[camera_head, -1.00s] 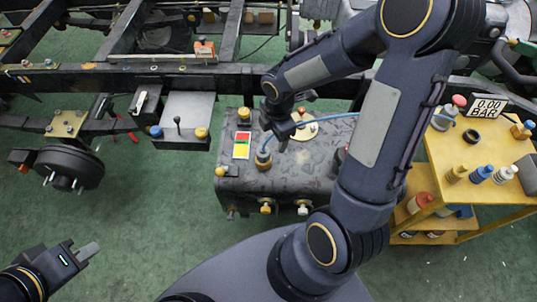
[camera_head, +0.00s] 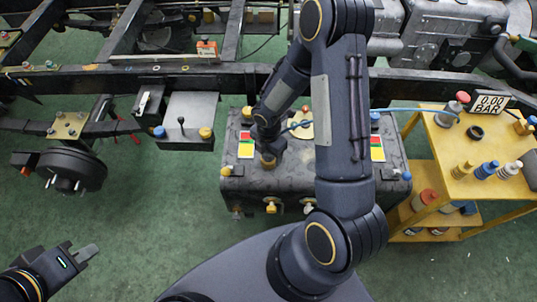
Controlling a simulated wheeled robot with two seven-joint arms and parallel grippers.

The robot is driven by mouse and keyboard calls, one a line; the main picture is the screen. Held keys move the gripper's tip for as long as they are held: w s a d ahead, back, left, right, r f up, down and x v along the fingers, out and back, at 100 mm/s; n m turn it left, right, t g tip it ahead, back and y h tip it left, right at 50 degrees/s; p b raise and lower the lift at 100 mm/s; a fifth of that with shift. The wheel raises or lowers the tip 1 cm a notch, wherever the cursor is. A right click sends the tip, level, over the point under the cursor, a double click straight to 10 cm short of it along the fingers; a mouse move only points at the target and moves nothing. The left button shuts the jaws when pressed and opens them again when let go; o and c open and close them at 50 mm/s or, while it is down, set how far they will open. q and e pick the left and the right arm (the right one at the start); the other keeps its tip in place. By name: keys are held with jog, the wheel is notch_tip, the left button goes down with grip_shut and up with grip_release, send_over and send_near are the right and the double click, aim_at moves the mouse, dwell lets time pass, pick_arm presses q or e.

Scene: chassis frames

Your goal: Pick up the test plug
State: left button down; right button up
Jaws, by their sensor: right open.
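My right gripper (camera_head: 268,153) is open, pointing down at the top of the dark tank, directly over a brass fitting (camera_head: 269,162). Its fingertips are small and partly hidden, and I cannot tell whether they touch the fitting. A blue hose (camera_head: 400,110) runs from the trolley behind my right arm to beside this gripper. Several plug-like pieces stand on the yellow trolley, among them a yellow one (camera_head: 462,171), a blue one (camera_head: 485,171) and a red-topped one (camera_head: 450,110). I cannot tell which piece is the test plug. My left gripper (camera_head: 88,252) is at the lower left, away from everything.
The dark tank (camera_head: 300,185) has several side fittings and colored labels. The yellow trolley (camera_head: 432,150) stands at right with a gauge reading 0.00 BAR (camera_head: 490,103). A chassis rail (camera_head: 90,80) crosses behind. A brake drum (camera_head: 70,168) is at left. Green floor is clear at lower left.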

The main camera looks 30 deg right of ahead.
jog(key=shift+c, duration=0.5)
jog(key=c, duration=1.1)
jog(key=shift+o, duration=0.2)
jog(key=shift+r, duration=0.15)
